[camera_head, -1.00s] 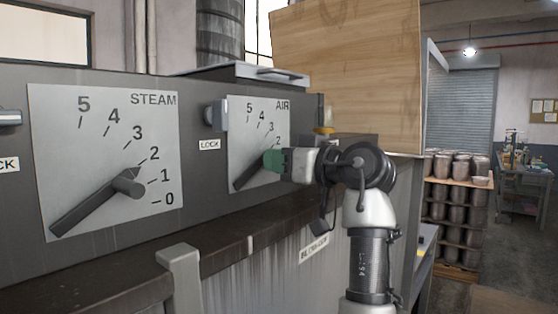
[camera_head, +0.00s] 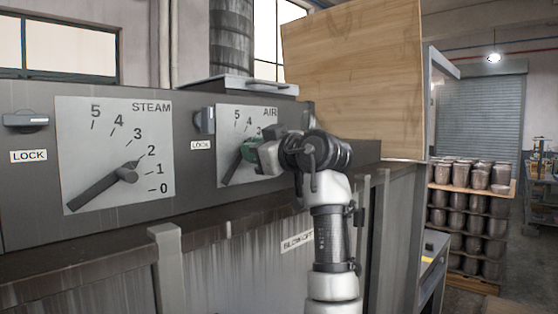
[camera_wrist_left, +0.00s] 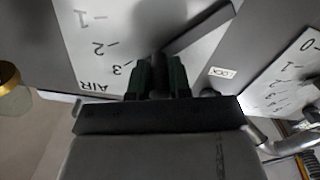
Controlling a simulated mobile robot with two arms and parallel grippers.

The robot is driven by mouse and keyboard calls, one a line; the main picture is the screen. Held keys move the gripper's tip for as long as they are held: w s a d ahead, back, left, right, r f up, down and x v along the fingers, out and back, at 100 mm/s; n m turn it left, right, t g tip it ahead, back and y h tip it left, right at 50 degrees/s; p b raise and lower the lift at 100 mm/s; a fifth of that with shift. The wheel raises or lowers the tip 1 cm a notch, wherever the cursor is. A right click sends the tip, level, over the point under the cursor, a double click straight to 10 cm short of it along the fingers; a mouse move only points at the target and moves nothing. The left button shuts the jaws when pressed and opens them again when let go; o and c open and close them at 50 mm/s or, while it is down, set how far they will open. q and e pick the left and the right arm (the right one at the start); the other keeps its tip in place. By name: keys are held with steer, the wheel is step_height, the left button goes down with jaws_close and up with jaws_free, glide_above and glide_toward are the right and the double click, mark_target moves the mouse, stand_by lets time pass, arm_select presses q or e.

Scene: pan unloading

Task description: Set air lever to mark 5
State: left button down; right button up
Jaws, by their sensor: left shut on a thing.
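The AIR dial (camera_head: 229,125) is a pale plate with marks, right of the STEAM dial. Its dark air lever (camera_head: 232,172) has its long end toward the lower left; it also shows in the left wrist view (camera_wrist_left: 200,32). My left gripper (camera_head: 250,150) is at the lever's hub, its green fingers (camera_wrist_left: 160,80) shut around the hub knob. The fingers hide the hub and the lever's short end, so I cannot tell the mark it points to. The left wrist view is upside down, with marks 2 and 3 beside the fingers. My right gripper is not in view.
The STEAM dial (camera_head: 70,130) has a similar lever (camera_head: 100,189), its short end near 2. A lock handle (camera_head: 205,121) projects left of the AIR dial. A wooden panel (camera_head: 355,75) stands behind my arm. A ledge (camera_head: 100,246) runs below the dials. Racked pots (camera_head: 470,200) stand at right.

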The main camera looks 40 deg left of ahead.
arm_select(q)
steer(key=shift+s+r+n, duration=0.1)
steer(key=shift+s+n, duration=0.2)
steer(key=shift+n, duration=0.2)
steer(key=shift+s+a+r+n+b, duration=0.1)
steer(key=shift+s+r+n+b, duration=0.15)
steer(key=shift+s+n+b, duration=0.35)
steer(key=shift+r+n, duration=0.1)
steer(key=shift+n, duration=0.3)
steer(key=shift+s+n, duration=0.1)
steer(key=shift+n, duration=0.2)
steer(key=shift+s+r+n, duration=0.15)
steer(key=shift+s+n, duration=0.1)
steer(key=shift+n, duration=0.05)
steer(key=shift+s+r+n, duration=0.1)
steer(key=shift+n, duration=0.2)
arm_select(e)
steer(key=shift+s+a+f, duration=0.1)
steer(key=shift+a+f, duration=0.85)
